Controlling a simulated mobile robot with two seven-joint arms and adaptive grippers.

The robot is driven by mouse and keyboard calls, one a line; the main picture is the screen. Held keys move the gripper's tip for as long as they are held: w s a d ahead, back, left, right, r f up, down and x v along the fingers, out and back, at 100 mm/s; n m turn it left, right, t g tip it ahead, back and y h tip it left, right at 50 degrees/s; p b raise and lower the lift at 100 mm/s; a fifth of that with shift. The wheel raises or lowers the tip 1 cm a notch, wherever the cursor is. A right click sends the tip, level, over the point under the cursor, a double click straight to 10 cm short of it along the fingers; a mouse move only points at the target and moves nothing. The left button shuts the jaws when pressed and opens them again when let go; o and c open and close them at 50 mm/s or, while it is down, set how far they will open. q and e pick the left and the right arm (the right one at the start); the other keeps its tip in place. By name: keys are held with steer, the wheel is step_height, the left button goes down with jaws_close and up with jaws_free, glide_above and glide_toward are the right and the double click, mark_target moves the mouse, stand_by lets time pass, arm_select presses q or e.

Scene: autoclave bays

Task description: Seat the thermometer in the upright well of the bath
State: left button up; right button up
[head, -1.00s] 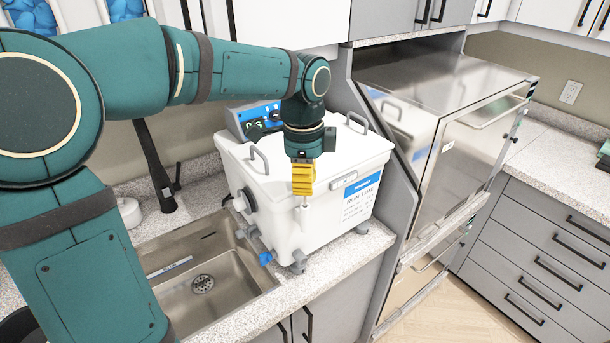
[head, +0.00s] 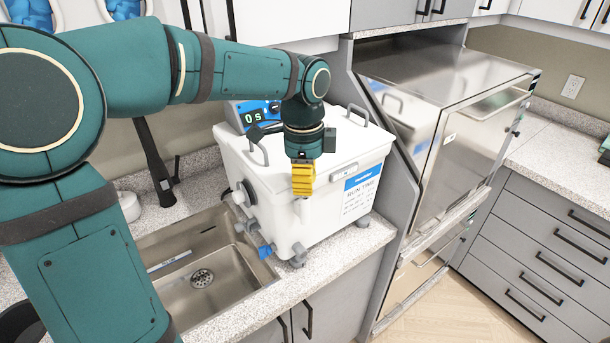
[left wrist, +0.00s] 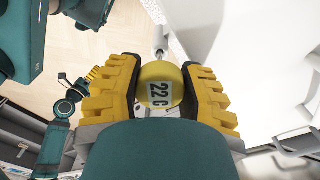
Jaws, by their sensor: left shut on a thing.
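My left gripper (head: 303,180) points down in front of the near side of the white bath (head: 285,222). Its yellow fingers are shut on the thermometer, whose round yellow head (left wrist: 160,86) reads "22 C" in the left wrist view. A short grey piece of its stem (left wrist: 160,54) shows beyond the head there. In the head view the fingers hide the thermometer head, and the stem is hard to make out. I cannot make out the upright well. My right gripper (left wrist: 92,76) shows small at the left of the left wrist view; its jaw state is unclear.
The bath has a lid with handles and a blue panel (head: 255,114) reading "0 s". A steel sink (head: 195,290) lies left of it, with a dark tap (head: 155,163) behind. A steel autoclave (head: 455,150) stands to the right. The counter strip (head: 335,250) before the bath is clear.

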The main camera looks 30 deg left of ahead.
arm_select(q)
steer(key=shift+f+b, duration=0.3)
steer(key=shift+f, duration=0.2)
steer(key=o, duration=1.2)
step_height(320, 180, up, 12)
steer(key=shift+a, duration=0.15)
